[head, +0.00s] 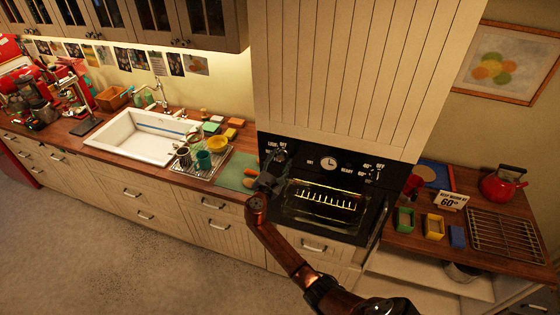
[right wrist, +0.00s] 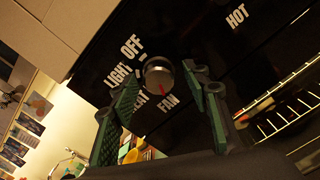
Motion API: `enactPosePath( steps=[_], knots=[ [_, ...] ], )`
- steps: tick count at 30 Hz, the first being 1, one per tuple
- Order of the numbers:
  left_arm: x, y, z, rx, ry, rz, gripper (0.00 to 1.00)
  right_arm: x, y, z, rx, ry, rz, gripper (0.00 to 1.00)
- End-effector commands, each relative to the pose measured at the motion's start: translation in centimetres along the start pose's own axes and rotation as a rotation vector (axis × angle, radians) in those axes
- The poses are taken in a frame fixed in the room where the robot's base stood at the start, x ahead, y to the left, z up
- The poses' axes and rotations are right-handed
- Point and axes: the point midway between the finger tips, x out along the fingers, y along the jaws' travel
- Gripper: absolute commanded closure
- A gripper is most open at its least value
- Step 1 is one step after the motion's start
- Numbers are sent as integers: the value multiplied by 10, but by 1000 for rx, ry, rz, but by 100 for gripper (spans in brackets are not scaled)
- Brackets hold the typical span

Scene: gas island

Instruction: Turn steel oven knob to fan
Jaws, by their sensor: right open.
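The steel knob (right wrist: 158,74) is on the black oven panel in the right wrist view. White labels around it include OFF, LIGHT and FAN, with another partly covered by a finger. The knob's red mark points down toward FAN. My right gripper (right wrist: 162,88) is open, with one green-padded finger on each side of the knob; I cannot tell whether they touch it. In the head view, my right gripper (head: 272,172) is at the left end of the oven (head: 325,195) panel and hides the knob. My left gripper is not in view.
The panel also has a clock (head: 328,162) and labels at its right end. A wooden counter with a sink (head: 140,136), dish rack (head: 200,165) and green board (head: 236,172) is left of the oven. A red kettle (head: 501,184) stands on the right counter.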

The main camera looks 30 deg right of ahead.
Motion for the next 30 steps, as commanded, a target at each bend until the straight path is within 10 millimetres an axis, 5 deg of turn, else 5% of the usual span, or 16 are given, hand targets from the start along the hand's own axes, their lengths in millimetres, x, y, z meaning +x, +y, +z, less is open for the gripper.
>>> enactPosePath(
  steps=[8,21,30],
  knots=[
    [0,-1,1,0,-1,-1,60,-19,1,-1,2,2,3,56],
    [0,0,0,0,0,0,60,-103,0,0,2,2,0,56],
    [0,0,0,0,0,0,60,-121,0,0,0,0,0,56]
  ],
)
